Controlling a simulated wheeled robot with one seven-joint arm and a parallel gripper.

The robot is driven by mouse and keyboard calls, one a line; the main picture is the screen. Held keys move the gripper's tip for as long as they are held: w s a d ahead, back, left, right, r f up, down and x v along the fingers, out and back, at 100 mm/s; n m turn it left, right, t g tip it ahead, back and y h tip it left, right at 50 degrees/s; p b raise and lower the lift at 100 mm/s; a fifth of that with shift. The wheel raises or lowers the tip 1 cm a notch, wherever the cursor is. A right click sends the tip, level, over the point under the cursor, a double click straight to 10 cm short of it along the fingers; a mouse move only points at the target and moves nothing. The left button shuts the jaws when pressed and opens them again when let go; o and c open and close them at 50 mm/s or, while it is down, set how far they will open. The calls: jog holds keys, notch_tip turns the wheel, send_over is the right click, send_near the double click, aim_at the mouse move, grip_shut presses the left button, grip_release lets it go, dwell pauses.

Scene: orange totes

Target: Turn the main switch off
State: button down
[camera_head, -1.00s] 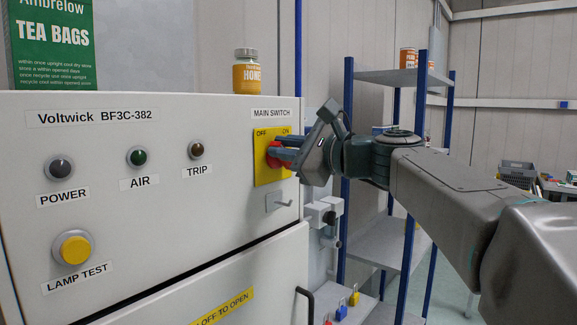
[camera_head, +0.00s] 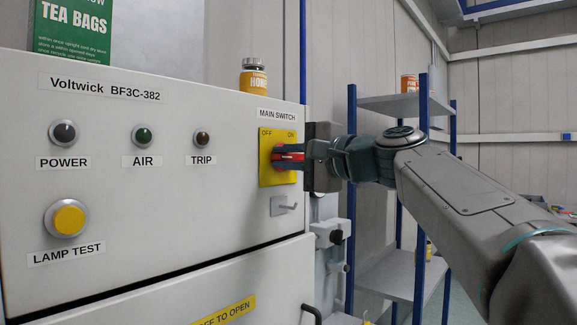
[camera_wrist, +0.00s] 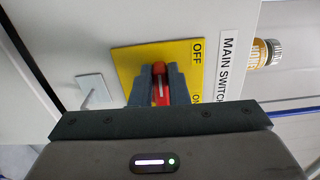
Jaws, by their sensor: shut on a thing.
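The main switch has a red handle (camera_wrist: 158,69) on a yellow plate (camera_head: 265,158), under a MAIN SWITCH label. OFF is printed at the plate's left and ON at its right. My gripper (camera_head: 289,157) reaches in from the right. In the wrist view my gripper (camera_wrist: 162,86) has one dark finger on each side of the red handle and is shut on it. The handle lies along the OFF-to-ON direction, about level on the panel, with its rounded red end toward the OFF side. The fingers hide part of the handle and plate.
A hooked bracket (camera_head: 284,206) sticks out just below the yellow plate. Lamps and a yellow button (camera_head: 69,220) sit further left on the panel. A honey jar (camera_head: 253,77) and a green tea box (camera_head: 73,35) stand on top. Blue-post shelving (camera_head: 351,200) stands behind my arm.

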jog(key=shift+f+n, duration=0.15)
jog(key=shift+n, duration=0.15)
jog(key=c, duration=1.4)
grip_release()
jog(key=v, duration=1.3)
jog(key=shift+s+d+b, duration=0.25)
jog(key=shift+s+b, duration=0.05)
jog(key=shift+b, duration=0.15)
